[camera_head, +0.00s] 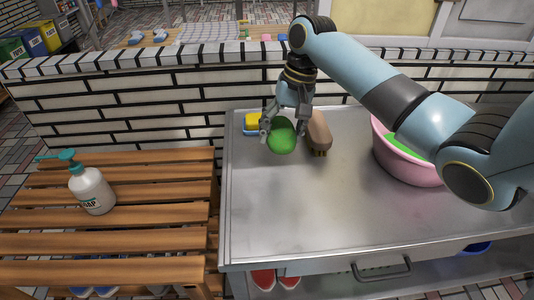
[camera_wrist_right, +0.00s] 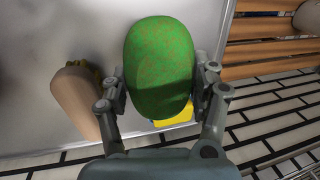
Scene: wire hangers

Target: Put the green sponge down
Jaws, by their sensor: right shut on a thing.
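A green sponge (camera_head: 282,136) is held by my right gripper (camera_head: 283,122) near the back left of the metal table (camera_head: 300,205). In the right wrist view the oval green sponge (camera_wrist_right: 160,65) sits between the two fingers of the right gripper (camera_wrist_right: 165,85), with a finger against each side. I cannot tell whether its underside touches the table. My left gripper does not show.
A brown brush (camera_head: 319,132) lies just right of the sponge, and a yellow and blue item (camera_head: 252,122) is behind it to the left. A pink basin (camera_head: 408,168) stands at the right. A soap bottle (camera_head: 91,190) stands on the slatted wooden bench (camera_head: 110,243). The table's front is clear.

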